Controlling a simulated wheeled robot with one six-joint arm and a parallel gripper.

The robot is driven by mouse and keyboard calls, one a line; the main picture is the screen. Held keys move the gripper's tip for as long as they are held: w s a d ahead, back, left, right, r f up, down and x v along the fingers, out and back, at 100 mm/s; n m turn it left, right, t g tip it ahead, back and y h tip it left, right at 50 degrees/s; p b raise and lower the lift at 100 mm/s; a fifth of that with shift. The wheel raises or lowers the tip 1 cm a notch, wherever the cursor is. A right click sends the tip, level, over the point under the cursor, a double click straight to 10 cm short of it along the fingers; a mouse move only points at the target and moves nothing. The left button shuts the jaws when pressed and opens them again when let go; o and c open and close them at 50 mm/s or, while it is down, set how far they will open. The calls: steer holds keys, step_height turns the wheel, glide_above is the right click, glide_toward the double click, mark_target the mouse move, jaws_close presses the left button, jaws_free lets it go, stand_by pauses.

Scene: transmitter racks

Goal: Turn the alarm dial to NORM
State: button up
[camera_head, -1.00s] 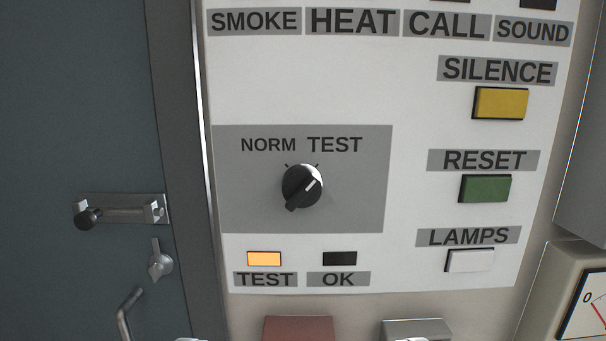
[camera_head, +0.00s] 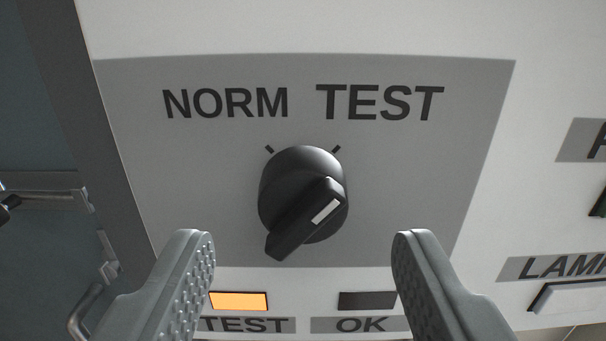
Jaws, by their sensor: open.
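The alarm dial (camera_head: 290,205) is a black round knob with a raised grip bar and a white line. It sits on a grey plate (camera_head: 420,170) in the middle of the view. The white line points up and right, towards the tick under the TEST label (camera_head: 380,102). The NORM label (camera_head: 226,103) is up and left of the dial, with its own tick. My gripper (camera_head: 303,240) is open, with one finger to the lower left and one to the lower right of the dial. Nothing is between the fingertips, and they appear apart from the dial.
Below the dial, the amber TEST lamp (camera_head: 239,301) is lit and the OK lamp (camera_head: 367,301) is dark. The LAMPS button (camera_head: 572,299) is at the right edge. A blue-grey door (camera_head: 35,130) with a latch and handle is at the left.

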mark_target(303, 205)
steer(key=shift+w, duration=1.5)
steer(key=c, duration=1)
